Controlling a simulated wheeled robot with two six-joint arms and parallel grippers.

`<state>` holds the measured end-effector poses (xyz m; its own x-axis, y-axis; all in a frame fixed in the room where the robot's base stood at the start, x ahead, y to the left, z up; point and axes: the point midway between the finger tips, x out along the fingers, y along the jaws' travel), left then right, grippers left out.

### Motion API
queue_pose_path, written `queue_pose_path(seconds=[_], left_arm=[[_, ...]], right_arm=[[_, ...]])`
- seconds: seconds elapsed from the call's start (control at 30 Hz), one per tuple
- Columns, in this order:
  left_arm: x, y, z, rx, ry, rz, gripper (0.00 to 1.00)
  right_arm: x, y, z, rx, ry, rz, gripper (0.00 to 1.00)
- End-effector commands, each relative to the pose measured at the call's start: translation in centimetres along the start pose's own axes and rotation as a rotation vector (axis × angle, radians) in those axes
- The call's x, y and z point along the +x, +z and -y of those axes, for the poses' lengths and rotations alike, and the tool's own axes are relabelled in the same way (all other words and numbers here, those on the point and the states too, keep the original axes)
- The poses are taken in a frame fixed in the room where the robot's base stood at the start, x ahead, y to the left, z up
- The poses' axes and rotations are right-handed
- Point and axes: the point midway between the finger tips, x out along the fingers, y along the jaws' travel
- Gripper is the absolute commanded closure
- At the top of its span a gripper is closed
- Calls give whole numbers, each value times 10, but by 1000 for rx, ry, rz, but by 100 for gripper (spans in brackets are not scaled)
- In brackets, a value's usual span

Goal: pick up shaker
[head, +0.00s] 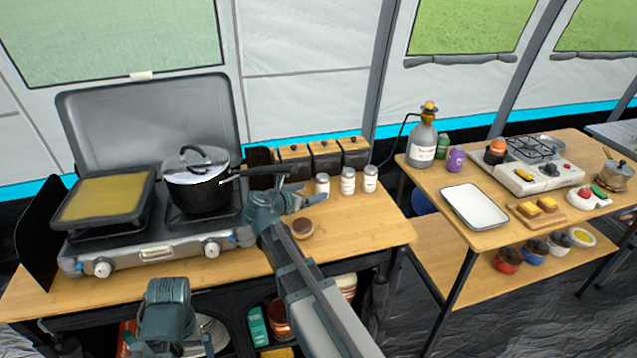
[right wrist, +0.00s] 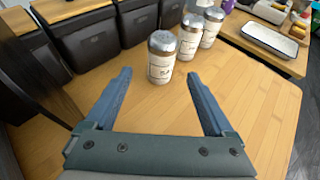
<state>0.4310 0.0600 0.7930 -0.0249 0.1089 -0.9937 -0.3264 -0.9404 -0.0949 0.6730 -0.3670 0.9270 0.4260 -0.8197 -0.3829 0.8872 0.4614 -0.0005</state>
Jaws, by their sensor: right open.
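Three white shakers with silver tops stand in a row at the back of the wooden table: a left one (head: 322,185), a middle one (head: 348,181) and a right one (head: 370,179). My right gripper (head: 310,191) is open and empty, just left of the left shaker. In the right wrist view the left shaker (right wrist: 163,60) stands upright just beyond and between the open fingertips (right wrist: 159,76), apart from both. The middle shaker (right wrist: 190,36) and right shaker (right wrist: 211,27) stand behind it to the right. Part of my left arm shows at the bottom; its fingers are not seen.
Dark canisters with wooden lids (head: 326,157) stand behind the shakers. A stove (head: 155,254) with a black pot (head: 200,195) is on the left. A second table with a white tray (head: 474,206) is on the right.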

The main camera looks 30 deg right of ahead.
Motion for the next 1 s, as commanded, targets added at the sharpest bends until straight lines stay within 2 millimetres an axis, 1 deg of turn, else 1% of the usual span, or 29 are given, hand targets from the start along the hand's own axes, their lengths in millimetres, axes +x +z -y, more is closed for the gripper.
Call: queue_pose_path(seconds=[0.27, 0.5, 0.67, 0.73, 0.87, 1.0], left_arm=[[1, 0, 0, 0, 0, 0, 2], [10, -1, -1, 0, 0, 0, 2], [9, 0, -1, 0, 0, 0, 2], [11, -1, -1, 0, 0, 0, 2], [16, -1, -2, 0, 0, 0, 2], [24, -1, -2, 0, 0, 0, 2]], right_arm=[[1, 0, 0, 0, 0, 0, 12], [23, -1, 0, 0, -2, -1, 12], [25, 0, 1, 0, 0, 0, 12], [29, 0, 1, 0, -1, 0, 12], [44, 1, 3, 2, -2, 0, 12], [66, 1, 4, 1, -2, 0, 12]])
